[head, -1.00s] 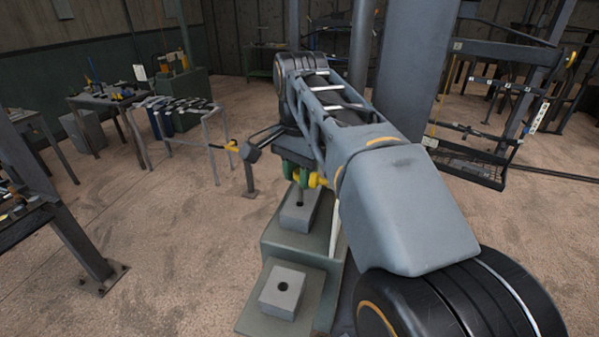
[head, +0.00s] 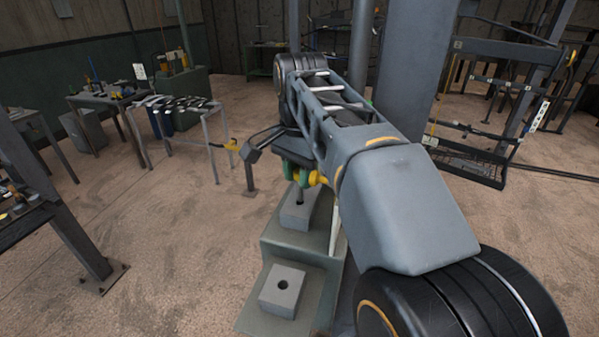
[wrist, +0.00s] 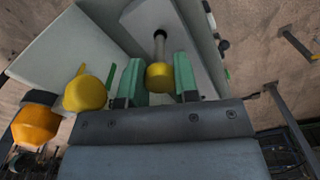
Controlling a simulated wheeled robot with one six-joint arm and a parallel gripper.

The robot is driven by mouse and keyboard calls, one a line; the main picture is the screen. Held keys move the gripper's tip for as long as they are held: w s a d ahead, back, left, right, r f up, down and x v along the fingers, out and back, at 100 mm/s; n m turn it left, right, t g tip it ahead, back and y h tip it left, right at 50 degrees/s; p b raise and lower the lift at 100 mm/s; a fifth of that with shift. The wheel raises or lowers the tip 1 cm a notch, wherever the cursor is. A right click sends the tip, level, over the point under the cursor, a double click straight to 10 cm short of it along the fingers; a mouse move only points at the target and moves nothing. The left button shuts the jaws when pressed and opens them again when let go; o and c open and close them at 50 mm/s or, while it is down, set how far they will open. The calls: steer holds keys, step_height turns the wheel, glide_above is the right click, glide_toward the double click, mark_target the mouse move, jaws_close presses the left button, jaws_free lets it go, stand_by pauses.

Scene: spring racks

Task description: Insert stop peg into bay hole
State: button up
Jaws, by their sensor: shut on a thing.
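My gripper (wrist: 159,82) has two green fingers, shut on the yellow knob of the stop peg (wrist: 159,77), seen between them in the wrist view. The peg's grey shaft points away from the gripper toward a grey block (wrist: 190,42). In the head view my gripper (head: 297,172) is over this block (head: 295,217), with the shaft (head: 299,196) upright between them. The shaft's lower end meets the block's top around the hole; I cannot tell how deep it sits. A second grey block (head: 282,290) has an open, empty hole.
Both blocks stand on a green-grey stepped base (head: 290,246). A yellow knob (wrist: 84,92) and an orange one (wrist: 30,125) show left of the fingers in the wrist view. A rack (head: 180,104) stands at left; a black wire basket (head: 470,163) at right. Open floor lies left of the base.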

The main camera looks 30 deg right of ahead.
steer(key=shift+r+p, duration=0.3)
steer(key=shift+p, duration=0.1)
steer(key=shift+a, duration=0.1)
stand_by(1.8)
steer(key=shift+f, duration=0.4)
stand_by(0.4)
steer(key=shift+r+p, duration=0.35)
steer(key=shift+r, duration=0.05)
stand_by(0.3)
